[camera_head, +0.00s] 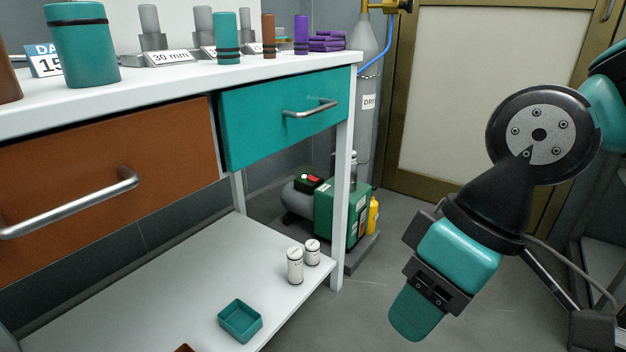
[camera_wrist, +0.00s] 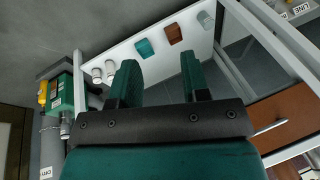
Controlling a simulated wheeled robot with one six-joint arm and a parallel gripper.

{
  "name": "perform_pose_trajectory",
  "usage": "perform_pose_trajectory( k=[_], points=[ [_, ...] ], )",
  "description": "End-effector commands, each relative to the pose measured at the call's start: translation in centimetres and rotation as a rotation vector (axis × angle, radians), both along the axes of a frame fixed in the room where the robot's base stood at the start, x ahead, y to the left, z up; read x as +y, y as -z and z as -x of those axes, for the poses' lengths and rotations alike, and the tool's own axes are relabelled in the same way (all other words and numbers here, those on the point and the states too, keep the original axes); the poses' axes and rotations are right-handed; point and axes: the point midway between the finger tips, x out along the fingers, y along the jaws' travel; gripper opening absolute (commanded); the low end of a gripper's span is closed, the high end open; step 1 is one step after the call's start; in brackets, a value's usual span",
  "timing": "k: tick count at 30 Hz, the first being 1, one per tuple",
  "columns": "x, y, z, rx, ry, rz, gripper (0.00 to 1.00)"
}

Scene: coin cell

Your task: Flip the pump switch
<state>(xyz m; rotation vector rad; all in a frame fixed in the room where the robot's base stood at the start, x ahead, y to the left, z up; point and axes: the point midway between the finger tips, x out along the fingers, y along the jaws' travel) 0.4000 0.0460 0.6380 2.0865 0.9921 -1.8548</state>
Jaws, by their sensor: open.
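The pump (camera_head: 332,212) stands low on the floor behind the bench's right front leg, with a green body and a grey cylindrical part. A black switch box (camera_head: 308,183) with a green light and a red rocker sits on top of its left part. The pump also shows at the left of the wrist view (camera_wrist: 62,98), where I cannot make out the switch. My gripper (camera_head: 413,318) hangs at the right of the head view, pointing down, in front of the bench and apart from the pump. In the wrist view its fingers (camera_wrist: 158,72) are apart with nothing between them.
The bench leg (camera_head: 342,180) and lower shelf (camera_head: 170,270) stand beside the pump. Two white jars (camera_head: 303,258) and a teal tray (camera_head: 240,323) are on the shelf. A yellow bottle (camera_head: 373,217) and a gas cylinder (camera_head: 368,110) are near the pump. The teal drawer (camera_head: 270,125) is above.

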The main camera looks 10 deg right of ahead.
Motion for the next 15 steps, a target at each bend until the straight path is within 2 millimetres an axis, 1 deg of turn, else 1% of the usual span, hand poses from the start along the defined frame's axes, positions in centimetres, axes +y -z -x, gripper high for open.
perform_pose_trajectory(
  k=[3, 5, 6, 8, 9, 11, 15],
  points=[
    [0.0, 0.0, 0.0, 0.000, 0.000, 0.000, 0.43],
    [0.0, -0.1, 0.0, 0.000, 0.000, 0.000, 0.29],
    [0.0, -0.3, 0.0, 0.000, 0.000, 0.000, 0.20],
    [0.0, -1.0, 0.0, 0.000, 0.000, 0.000, 0.06],
    [0.0, -1.7, 0.0, 0.000, 0.000, 0.000, 0.00],
    [0.0, -3.1, 0.0, 0.000, 0.000, 0.000, 0.00],
    [0.0, -6.8, 0.0, 0.000, 0.000, 0.000, 0.00]
  ],
)
